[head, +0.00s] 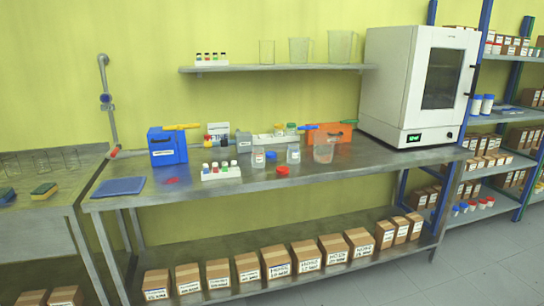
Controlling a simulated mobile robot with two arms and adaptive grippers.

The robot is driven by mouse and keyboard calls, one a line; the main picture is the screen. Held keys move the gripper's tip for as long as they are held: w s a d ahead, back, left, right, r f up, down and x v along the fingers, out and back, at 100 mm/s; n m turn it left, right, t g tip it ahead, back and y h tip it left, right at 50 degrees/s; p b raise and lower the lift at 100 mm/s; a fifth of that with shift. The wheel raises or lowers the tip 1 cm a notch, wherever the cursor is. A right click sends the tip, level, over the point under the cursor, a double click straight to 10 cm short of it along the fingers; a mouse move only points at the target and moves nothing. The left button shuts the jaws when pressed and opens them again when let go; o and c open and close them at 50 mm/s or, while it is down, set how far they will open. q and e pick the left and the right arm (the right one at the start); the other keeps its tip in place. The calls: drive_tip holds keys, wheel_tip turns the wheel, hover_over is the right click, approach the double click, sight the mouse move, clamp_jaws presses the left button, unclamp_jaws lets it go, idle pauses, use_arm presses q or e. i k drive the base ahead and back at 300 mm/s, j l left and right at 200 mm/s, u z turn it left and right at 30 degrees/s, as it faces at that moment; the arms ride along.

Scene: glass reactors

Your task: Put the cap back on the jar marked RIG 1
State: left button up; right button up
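Two small clear jars stand near the middle of the steel bench: a left jar (258,158) and a right jar (293,154). Both bear pale labels too small to read, so I cannot tell which is marked RIG 1. Both look uncapped. A red cap (282,170) lies on the bench in front of and between them. A blue cap (270,156) lies between the jars, a little further back. Neither of my grippers shows in the head view.
A rack of small bottles (221,172) stands left of the jars, a clear beaker (323,150) right of them. Behind are a blue box (167,147) and an orange box (330,132). A white oven (418,85) fills the right end. The bench's front strip (340,178) is clear.

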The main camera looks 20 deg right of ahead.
sight(294, 151)
drive_tip(key=i+z, duration=0.1)
drive_tip(key=i, duration=0.75)
drive_tip(key=i+j+z, duration=0.1)
drive_tip(key=i, duration=0.75)
drive_tip(key=i+j, duration=0.15)
drive_tip(key=i, duration=0.65)
drive_tip(key=z, duration=0.05)
